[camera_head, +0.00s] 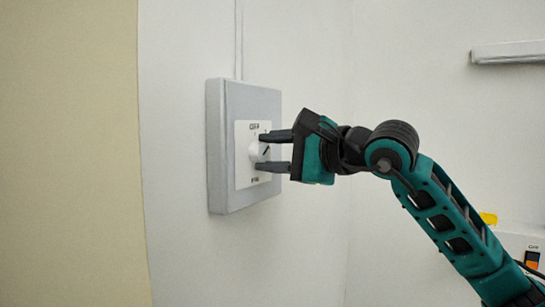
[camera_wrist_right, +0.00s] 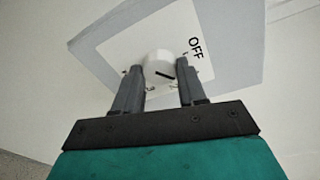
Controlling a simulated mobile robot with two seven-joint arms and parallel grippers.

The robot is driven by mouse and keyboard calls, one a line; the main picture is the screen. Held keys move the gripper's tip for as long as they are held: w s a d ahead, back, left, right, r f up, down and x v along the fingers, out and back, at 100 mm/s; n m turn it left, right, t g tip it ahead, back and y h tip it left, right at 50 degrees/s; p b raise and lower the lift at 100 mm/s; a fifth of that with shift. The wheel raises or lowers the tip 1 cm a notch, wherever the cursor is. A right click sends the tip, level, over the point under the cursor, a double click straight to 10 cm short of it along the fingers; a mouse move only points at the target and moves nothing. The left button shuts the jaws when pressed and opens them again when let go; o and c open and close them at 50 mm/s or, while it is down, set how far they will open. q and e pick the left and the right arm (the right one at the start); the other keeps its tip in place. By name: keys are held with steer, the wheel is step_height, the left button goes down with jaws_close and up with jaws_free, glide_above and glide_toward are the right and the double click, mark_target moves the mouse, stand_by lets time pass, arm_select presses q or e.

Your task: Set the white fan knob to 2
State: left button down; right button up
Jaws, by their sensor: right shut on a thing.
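The white fan knob (camera_head: 259,151) sits on a white plate (camera_head: 246,178) on a grey wall box (camera_head: 217,150). It also shows in the right wrist view (camera_wrist_right: 159,68), with a dark pointer line on its face. My left gripper is not in view.
A cable (camera_head: 239,40) runs up the wall from the box. A grey shelf or rail (camera_head: 508,51) is on the wall at the upper right. A white object with a yellow item (camera_head: 488,218) stands at the lower right, partly behind my arm. The wall around the box is clear.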

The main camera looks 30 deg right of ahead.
steer(key=m, duration=0.4)
steer(key=shift+d+b, duration=0.1)
steer(key=shift+b, duration=0.2)
steer(key=shift+m+y, duration=0.3)
steer(key=shift+m, duration=1.1)
steer(key=o, duration=1.1)
steer(key=shift+g, duration=0.3)
steer(key=shift+c, duration=0.2)
